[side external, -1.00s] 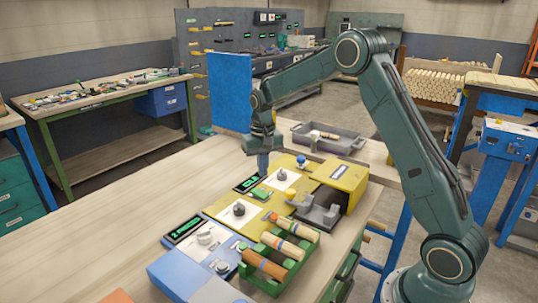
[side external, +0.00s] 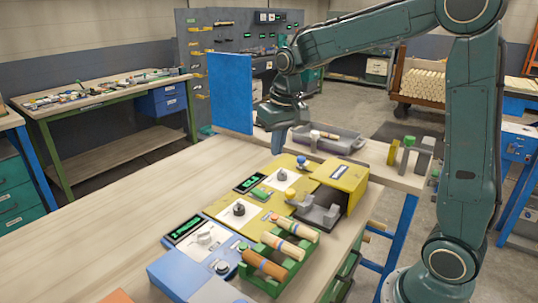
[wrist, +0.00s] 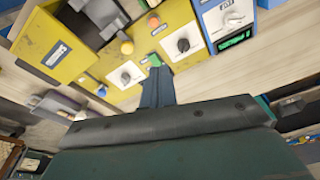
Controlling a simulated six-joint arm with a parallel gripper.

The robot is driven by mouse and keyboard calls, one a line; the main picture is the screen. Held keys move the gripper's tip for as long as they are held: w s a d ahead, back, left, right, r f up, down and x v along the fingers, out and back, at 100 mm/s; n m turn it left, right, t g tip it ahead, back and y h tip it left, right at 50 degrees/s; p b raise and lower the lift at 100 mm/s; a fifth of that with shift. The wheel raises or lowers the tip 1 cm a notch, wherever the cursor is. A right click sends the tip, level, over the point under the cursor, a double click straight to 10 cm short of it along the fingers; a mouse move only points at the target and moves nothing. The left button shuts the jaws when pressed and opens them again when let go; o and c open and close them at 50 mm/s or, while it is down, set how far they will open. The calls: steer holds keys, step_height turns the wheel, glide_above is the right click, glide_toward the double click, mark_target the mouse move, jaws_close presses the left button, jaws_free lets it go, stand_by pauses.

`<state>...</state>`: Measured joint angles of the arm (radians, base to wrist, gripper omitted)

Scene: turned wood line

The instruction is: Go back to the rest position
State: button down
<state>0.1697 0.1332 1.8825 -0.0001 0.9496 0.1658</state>
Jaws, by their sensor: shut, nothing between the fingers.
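My gripper (side external: 280,138) is in the air over the far part of the workbench (side external: 120,235), beyond the yellow machine panel (side external: 225,213). Its fingers point down and are shut with nothing between them. In the wrist view the closed fingers (wrist: 158,90) extend toward the yellow panel, near a green button (wrist: 154,60) that lies beyond them in the picture. My gripper appears clear of the panel in the side view.
A green rack (side external: 275,277) holds several turned wood pieces at the front. A yellow housing (side external: 342,178) stands at the panel's right end. A grey tray (side external: 328,141) sits behind, and a blue board (side external: 230,92) stands upright left of my gripper.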

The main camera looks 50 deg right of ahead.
steer(key=s+a+r+n+t, duration=0.1)
steer(key=s+a+n, duration=0.1)
steer(key=s, duration=0.9)
steer(key=s+a+r+n+t, duration=0.1)
steer(key=s+a, duration=0.4)
steer(key=s, duration=0.6)
steer(key=shift+s+r+n+t, duration=0.2)
steer(key=shift+r+n+t, duration=0.25)
steer(key=shift+t, duration=0.35)
